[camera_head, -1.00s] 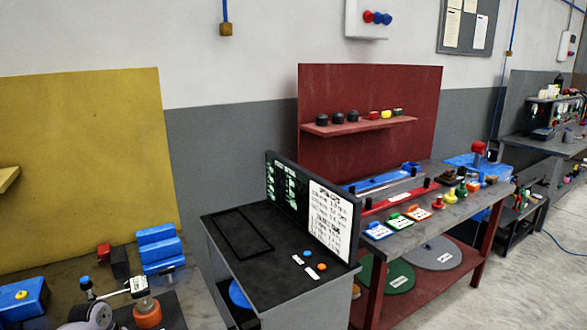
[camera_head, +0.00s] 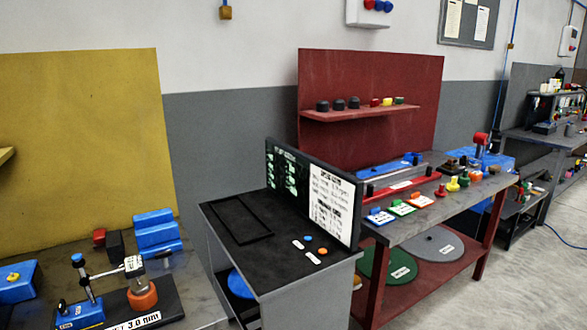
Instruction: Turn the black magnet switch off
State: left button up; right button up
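A blue magnetic-style base block (camera_head: 80,317) sits at the bottom left on a bench. A small dark knob (camera_head: 62,306) shows at its left end; it may be the black magnet switch, but it is too small to tell its setting. A post (camera_head: 88,285) with a blue cap rises from the block. A rod runs from it to a light clamp (camera_head: 134,266) above an orange round part (camera_head: 142,298). A black plate with a white label (camera_head: 135,323) lies beneath them. Neither of my grippers is in view.
Blue stepped blocks (camera_head: 156,235) and a black block (camera_head: 115,245) stand behind the post. A blue box (camera_head: 18,281) is at the far left. A dark console (camera_head: 235,221) with screens stands in the middle. A red bench (camera_head: 430,210) carries several coloured parts. Grey floor is free at right.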

aim_at(64, 311)
jog(key=i+u, duration=0.1)
jog(key=u, duration=0.25)
jog(key=i+j+u, duration=0.1)
jog(key=u, duration=0.25)
jog(key=i+u, duration=0.15)
jog(key=u, duration=0.2)
